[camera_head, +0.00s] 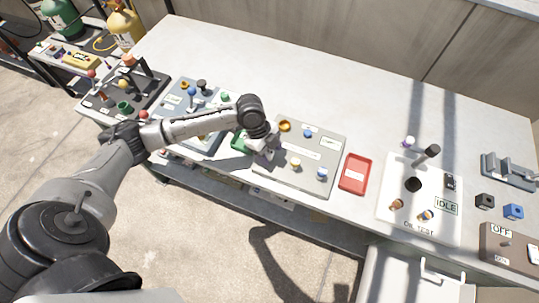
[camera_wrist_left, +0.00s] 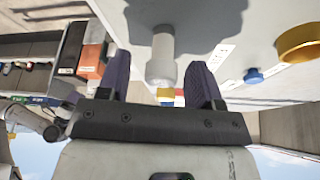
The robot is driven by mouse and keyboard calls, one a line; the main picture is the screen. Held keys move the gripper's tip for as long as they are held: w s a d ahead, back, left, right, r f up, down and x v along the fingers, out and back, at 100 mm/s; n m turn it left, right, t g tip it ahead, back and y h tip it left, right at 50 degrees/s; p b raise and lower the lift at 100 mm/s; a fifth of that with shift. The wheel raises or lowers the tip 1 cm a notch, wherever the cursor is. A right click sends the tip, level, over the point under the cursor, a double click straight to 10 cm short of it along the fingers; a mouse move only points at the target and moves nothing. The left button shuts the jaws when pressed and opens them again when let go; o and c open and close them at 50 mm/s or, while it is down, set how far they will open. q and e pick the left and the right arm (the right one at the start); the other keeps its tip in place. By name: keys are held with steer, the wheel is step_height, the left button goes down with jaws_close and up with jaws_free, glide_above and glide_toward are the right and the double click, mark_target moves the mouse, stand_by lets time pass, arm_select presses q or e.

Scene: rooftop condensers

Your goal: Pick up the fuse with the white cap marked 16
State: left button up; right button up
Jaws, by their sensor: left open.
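My left gripper (camera_head: 262,150) is over the left edge of a grey board (camera_head: 322,150) in the head view. In the left wrist view its two dark fingers (camera_wrist_left: 160,75) are apart. A whitish-grey cylinder (camera_wrist_left: 162,62) stands out from the board between them in that picture; I cannot tell whether a finger touches it. No number 16 can be read on it. In the head view the gripper hides this part of the board. Other small pieces on the board are a pale-topped one (camera_head: 296,164), a blue-topped one (camera_head: 321,173) and a blue knob (camera_head: 308,133).
An orange-yellow ring (camera_head: 285,125) sits near the gripper on the board. A red tray (camera_head: 355,174) lies to the right, then a white panel (camera_head: 395,180) reading IDLE. A blue-grey board (camera_head: 172,100) with several knobs is at left. The back of the table is clear.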

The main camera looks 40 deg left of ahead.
arm_select(q)
steer(key=shift+c, duration=0.3)
steer(key=c, duration=0.9)
steer(key=shift+r, duration=0.1)
steer(key=shift+c, duration=0.2)
